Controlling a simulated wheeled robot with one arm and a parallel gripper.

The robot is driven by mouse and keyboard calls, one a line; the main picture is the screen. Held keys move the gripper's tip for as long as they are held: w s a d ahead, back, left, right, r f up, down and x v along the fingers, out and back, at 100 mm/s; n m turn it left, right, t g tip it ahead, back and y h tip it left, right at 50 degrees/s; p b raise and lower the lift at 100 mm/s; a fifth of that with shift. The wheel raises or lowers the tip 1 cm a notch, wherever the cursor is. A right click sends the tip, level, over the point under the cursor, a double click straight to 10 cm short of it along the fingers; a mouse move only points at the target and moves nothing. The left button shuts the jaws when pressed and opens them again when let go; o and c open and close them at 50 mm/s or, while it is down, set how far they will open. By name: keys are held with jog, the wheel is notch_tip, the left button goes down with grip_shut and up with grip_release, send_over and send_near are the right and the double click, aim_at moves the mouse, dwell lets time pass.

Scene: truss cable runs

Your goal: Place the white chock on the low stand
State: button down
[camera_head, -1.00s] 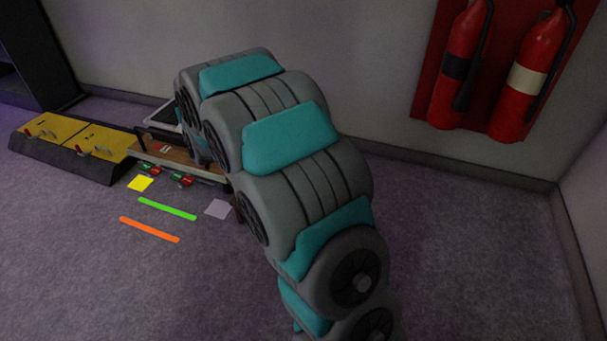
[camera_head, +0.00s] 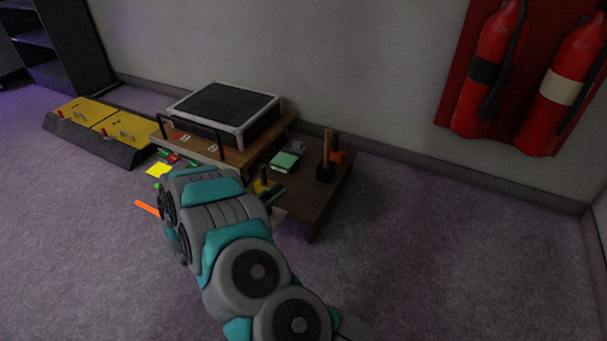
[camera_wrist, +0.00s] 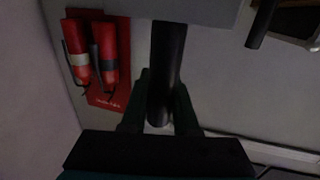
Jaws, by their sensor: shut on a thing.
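In the wrist view my gripper (camera_wrist: 158,105) is shut on the black handle (camera_wrist: 168,60) of a pale grey block. The block, which I take as the white chock (camera_wrist: 155,8), is cut off by the top edge. Whether the chock touches anything cannot be seen.
On the brown stand are a green block (camera_head: 285,161), a grey piece (camera_head: 298,146) and a dark holder with a wooden handle (camera_head: 326,155). A wooden bench (camera_head: 205,156) carries a black tray (camera_head: 225,105). Fire extinguishers (camera_head: 485,75) hang right. Floor at right is clear.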

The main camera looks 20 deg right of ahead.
jog(key=shift+s+d+f, duration=0.25)
jog(key=shift+s, duration=0.05)
jog(key=w+d+f, duration=0.2)
jog(key=w+d, duration=0.1)
jog(key=d, duration=0.3)
jog(key=w+d+f+b, duration=0.1)
jog(key=w+d+f, duration=0.2)
jog(key=d, duration=0.4)
jog(key=shift+w+d, duration=0.3)
jog(key=shift+w, duration=0.5)
jog(key=shift+f, duration=0.1)
jog(key=c, duration=0.7)
grip_release()
